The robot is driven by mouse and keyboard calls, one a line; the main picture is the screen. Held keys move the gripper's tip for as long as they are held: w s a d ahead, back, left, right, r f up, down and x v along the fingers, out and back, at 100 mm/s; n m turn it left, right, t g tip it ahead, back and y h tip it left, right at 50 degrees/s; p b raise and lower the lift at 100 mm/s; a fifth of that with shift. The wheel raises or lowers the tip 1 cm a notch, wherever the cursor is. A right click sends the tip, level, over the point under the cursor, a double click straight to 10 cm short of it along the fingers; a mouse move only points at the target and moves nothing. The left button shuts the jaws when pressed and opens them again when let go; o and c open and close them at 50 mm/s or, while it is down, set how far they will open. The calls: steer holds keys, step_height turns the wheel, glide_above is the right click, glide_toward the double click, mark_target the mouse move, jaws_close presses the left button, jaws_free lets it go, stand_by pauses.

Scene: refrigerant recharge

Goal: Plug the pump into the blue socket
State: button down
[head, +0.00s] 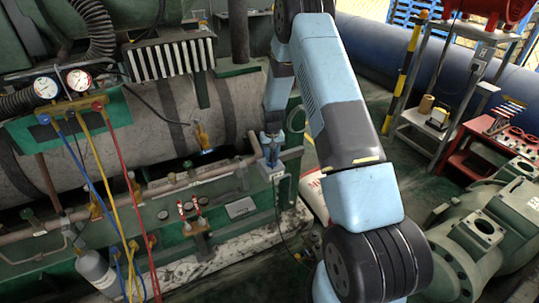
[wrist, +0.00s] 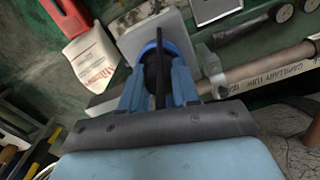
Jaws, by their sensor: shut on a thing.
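My gripper (wrist: 159,84) shows at the middle of the wrist view, its two blue fingers closed around a black plug (wrist: 158,68). In the head view my gripper (head: 271,138) points down at a grey socket box beside the copper pipe. The blue socket (wrist: 146,50) shows as a blue rim around and behind the plug, on the light grey box (wrist: 181,33). The plug is in line with the socket and at or very near it. The fingers hide the contact, so I cannot tell how deep it sits.
A pipe marked "capillary tube" (wrist: 275,68) runs beside the socket box. A white bag (wrist: 92,58) lies on the floor. The gauge manifold (head: 62,85) with coloured hoses hangs at left. A red cart (head: 480,150) and green machinery (head: 490,235) stand at right.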

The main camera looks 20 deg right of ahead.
steer(key=shift+f, duration=0.15)
steer(key=c, duration=0.8)
jaws_free()
steer(key=shift+o, duration=0.2)
steer(key=s+r+t, duration=0.1)
steer(key=s+r, duration=0.2)
steer(key=r, duration=1.2)
steer(key=s+r, duration=0.3)
steer(key=r, duration=1.1)
steer(key=s+r+t, duration=0.2)
steer(key=s+r, duration=0.9)
steer(key=r, duration=0.1)
steer(key=s+r+t, duration=0.1)
steer(key=s+r, duration=0.2)
steer(key=s, duration=0.9)
steer(key=s+a+r+t, duration=0.1)
steer(key=s+r, duration=0.3)
steer(key=s, duration=0.8)
steer(key=shift+s+n+t, duration=0.3)
steer(key=shift+s+n, duration=0.05)
steer(key=shift+n, duration=0.05)
